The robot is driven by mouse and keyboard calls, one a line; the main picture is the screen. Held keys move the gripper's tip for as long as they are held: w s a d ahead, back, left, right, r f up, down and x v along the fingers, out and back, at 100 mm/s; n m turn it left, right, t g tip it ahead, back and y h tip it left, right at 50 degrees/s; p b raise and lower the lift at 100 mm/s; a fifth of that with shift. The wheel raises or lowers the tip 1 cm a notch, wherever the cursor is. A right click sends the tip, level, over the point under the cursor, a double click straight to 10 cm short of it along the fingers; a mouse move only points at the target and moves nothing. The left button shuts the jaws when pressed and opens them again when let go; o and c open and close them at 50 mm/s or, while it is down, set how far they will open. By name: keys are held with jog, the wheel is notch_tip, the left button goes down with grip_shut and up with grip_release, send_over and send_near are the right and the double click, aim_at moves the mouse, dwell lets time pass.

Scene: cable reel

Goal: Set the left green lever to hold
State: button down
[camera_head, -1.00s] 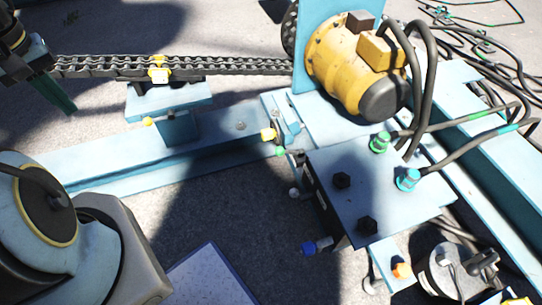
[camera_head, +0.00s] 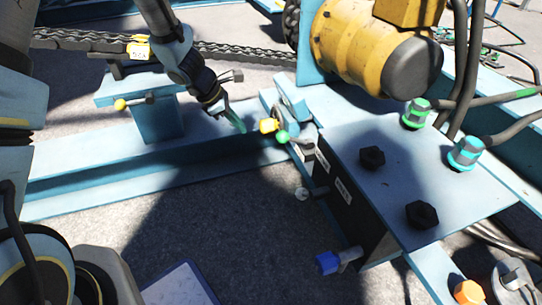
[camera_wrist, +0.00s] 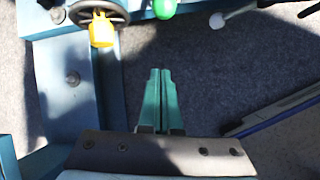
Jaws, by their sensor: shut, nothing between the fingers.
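My gripper (camera_head: 240,127) is shut and empty, a short way left of the yellow knob in the head view. Its green fingers (camera_wrist: 158,90) are pressed together in the wrist view and apart from both knobs. The marked lever positions are too small to read.
A green fitting (camera_head: 415,113) and hoses are on top. The yellow motor (camera_head: 365,45) stands behind. Open floor (camera_head: 220,220) lies left of the box.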

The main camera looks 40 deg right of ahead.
aim_at(295, 140)
jog(key=shift+s+d+f+n, duration=0.15)
jog(key=shift+s+d+f, duration=0.05)
jog(key=shift+d+f, duration=0.25)
jog(key=shift+s+d+f+n, duration=0.15)
jog(key=shift+d+f, duration=0.2)
jog(key=shift+f, duration=0.2)
jog(key=b+x, duration=0.4)
jog(key=x, duration=0.6)
jog(key=shift+s+d+r, duration=0.4)
jog(key=shift+d+r, duration=0.15)
jog(key=shift+r, duration=0.2)
jog(key=shift+s+d+r, duration=0.4)
jog(key=shift+d+r, duration=0.15)
jog(key=shift+r, duration=0.25)
jog(key=shift+p, duration=0.3)
jog(key=shift+r, duration=0.15)
